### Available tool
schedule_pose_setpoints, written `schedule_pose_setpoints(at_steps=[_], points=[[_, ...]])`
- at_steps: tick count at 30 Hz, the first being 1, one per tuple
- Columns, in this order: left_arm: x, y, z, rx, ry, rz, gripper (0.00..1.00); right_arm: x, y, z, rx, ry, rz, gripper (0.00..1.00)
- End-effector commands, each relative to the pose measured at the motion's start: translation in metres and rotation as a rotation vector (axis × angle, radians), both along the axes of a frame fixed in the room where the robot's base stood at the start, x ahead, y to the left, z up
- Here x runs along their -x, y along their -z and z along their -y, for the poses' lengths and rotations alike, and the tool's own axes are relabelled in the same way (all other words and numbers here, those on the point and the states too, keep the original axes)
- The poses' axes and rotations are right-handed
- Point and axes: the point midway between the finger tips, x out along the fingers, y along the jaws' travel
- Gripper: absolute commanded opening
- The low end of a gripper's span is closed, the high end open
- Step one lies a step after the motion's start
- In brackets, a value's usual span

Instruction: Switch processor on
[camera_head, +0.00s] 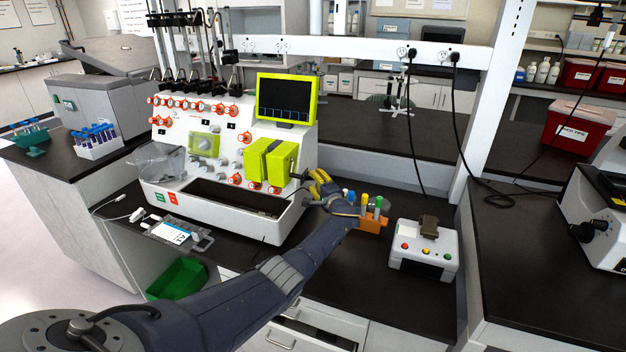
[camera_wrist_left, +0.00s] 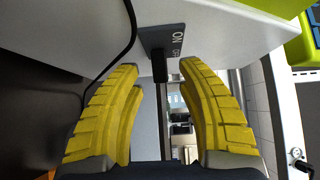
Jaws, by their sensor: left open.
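The cell processor (camera_head: 225,135) is a white machine with orange-ringed knobs, yellow-green parts and a screen (camera_head: 286,99). In the left wrist view, a dark switch plate (camera_wrist_left: 152,38) marked ON and OFF sits on its white side wall. A black lever (camera_wrist_left: 160,69) sticks out from the plate. My left gripper (camera_head: 319,182) has yellow fingers and is at the machine's right side. In the left wrist view its open fingers (camera_wrist_left: 160,72) stand on either side of the lever, with gaps visible. My right gripper is not in view.
An orange rack with colored-cap tubes (camera_head: 372,223) stands just behind my left wrist. A white box with colored buttons (camera_head: 423,252) is to its right. A black cable (camera_wrist_left: 128,45) runs beside the switch in the left wrist view. A green bin (camera_head: 178,280) sits below the counter.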

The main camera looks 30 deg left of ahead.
Motion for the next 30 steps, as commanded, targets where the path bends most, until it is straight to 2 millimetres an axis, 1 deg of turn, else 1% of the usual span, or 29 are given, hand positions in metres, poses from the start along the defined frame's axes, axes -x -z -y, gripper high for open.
schedule_pose_setpoints(at_steps=[3, 7, 20, 21, 30], points=[[-0.004, -0.001, -0.007, -0.002, -0.002, -0.001, 0.38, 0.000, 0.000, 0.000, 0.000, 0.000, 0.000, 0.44], [-0.007, -0.001, -0.012, -0.001, -0.002, 0.000, 0.38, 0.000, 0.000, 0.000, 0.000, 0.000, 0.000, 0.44], [-0.008, 0.000, -0.015, 0.000, -0.001, 0.000, 0.38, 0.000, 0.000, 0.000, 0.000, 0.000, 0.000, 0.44], [-0.008, 0.000, -0.015, 0.000, -0.001, 0.000, 0.41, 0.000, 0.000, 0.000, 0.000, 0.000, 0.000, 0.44], [-0.008, 0.000, -0.015, 0.000, -0.001, 0.000, 0.06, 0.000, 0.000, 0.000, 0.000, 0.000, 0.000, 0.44]])
